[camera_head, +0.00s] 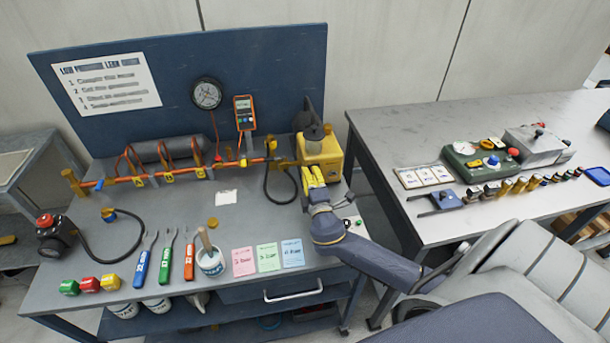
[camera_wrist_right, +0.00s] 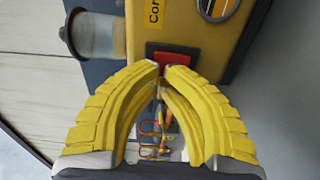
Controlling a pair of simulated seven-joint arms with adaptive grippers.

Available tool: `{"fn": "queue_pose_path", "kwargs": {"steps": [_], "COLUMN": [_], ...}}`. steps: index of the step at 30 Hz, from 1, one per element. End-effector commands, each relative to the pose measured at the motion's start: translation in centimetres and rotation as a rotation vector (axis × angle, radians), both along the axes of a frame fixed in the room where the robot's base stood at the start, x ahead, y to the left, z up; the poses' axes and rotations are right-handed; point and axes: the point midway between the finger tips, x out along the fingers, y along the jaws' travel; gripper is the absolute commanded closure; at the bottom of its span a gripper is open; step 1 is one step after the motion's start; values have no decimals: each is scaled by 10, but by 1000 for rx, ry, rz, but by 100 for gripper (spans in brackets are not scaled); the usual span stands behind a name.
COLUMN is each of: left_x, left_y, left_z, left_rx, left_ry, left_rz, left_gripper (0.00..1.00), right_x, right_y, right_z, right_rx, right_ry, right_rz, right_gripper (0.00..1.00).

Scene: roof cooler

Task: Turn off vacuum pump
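A yellow machine (camera_head: 322,152), which looks like the vacuum pump, stands at the right end of the left bench in the head view, with a dark top. In the right wrist view, the yellow body (camera_wrist_right: 232,30) bears a red switch (camera_wrist_right: 173,57) in a dark frame. My right gripper (camera_head: 309,168) is at the front of the machine. In the wrist view its yellow fingertips (camera_wrist_right: 162,70) are together, empty, just in front of the switch. I cannot tell whether they touch it. The fingertips partly cover the switch's lower part. My left gripper is not in view.
An orange pipe (camera_head: 155,178) with valves runs along the bench by a gauge (camera_head: 207,94). A black hose (camera_head: 281,197) loops left of the machine. Tools, coloured cards (camera_head: 268,257) and a cup (camera_head: 211,262) line the front. A second table (camera_head: 400,130) stands right.

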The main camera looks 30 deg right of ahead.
Motion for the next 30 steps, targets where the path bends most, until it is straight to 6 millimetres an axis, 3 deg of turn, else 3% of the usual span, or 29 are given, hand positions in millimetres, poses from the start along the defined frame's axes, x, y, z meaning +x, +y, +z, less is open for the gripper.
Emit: {"fn": "queue_pose_path", "kwargs": {"steps": [9,30], "left_x": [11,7], "left_y": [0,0], "left_z": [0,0], "left_rx": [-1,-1], "left_ry": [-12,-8], "left_rz": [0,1], "left_gripper": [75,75], "right_x": [2,10], "right_y": [-1,-6], "right_z": [5,7], "right_rx": [-2,-5], "right_ry": [-9,-11], "right_rz": [0,-3], "right_gripper": [100,100]}}
